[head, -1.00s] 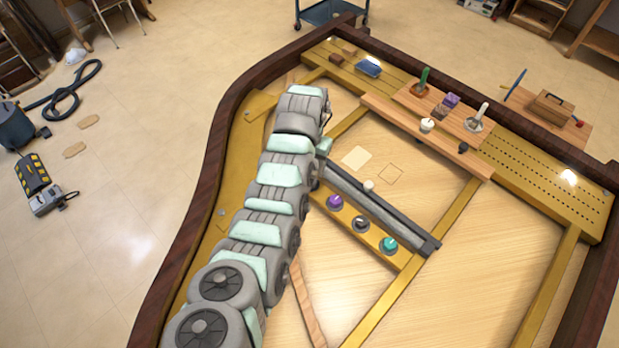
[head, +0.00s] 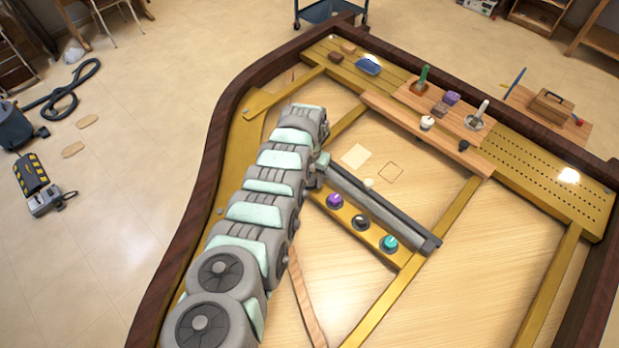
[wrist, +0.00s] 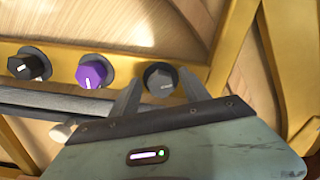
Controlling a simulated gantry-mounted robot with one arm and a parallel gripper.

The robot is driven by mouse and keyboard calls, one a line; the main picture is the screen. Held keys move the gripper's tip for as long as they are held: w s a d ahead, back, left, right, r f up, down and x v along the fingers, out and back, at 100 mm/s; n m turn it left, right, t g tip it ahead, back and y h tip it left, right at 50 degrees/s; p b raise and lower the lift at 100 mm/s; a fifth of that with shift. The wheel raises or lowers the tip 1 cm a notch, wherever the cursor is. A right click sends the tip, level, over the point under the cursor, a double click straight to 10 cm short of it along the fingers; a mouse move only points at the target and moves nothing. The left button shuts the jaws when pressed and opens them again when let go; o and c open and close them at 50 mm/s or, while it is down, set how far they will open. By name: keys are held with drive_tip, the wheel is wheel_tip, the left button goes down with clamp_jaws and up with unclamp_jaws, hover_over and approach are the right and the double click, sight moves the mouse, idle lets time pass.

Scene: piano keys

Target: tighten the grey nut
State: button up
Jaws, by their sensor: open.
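The grey nut (wrist: 160,76) is a round knob with a light pointer mark on a gold rail (wrist: 205,73) in the wrist view. My gripper (wrist: 160,78) is open. I cannot tell how far down the fingers reach. A purple knob (wrist: 93,72) and a black knob (wrist: 30,66) sit to its left. In the head view my arm hides the grey nut and the gripper.
A dark bar (head: 380,205) runs close alongside the knob rail. The head view also shows the purple knob (head: 335,201), black knob (head: 360,222) and a teal knob (head: 389,243). A wooden board (head: 400,112) with small items lies farther back.

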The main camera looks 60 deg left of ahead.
clamp_jaws()
idle(0.5)
drive_tip(key=shift+m, duration=0.3)
drive_tip(key=m, duration=0.4)
drive_tip(key=shift+a, duration=0.1)
drive_tip(key=m, duration=0.6)
drive_tip(key=shift+a+m, duration=0.2)
drive_tip(key=shift+m, duration=0.2)
drive_tip(key=m+b, duration=0.1)
drive_tip(key=m, duration=0.4)
drive_tip(key=shift+a, duration=0.1)
drive_tip(key=m+b, duration=0.1)
drive_tip(key=m, duration=0.4)
drive_tip(key=shift+w+a, duration=0.1)
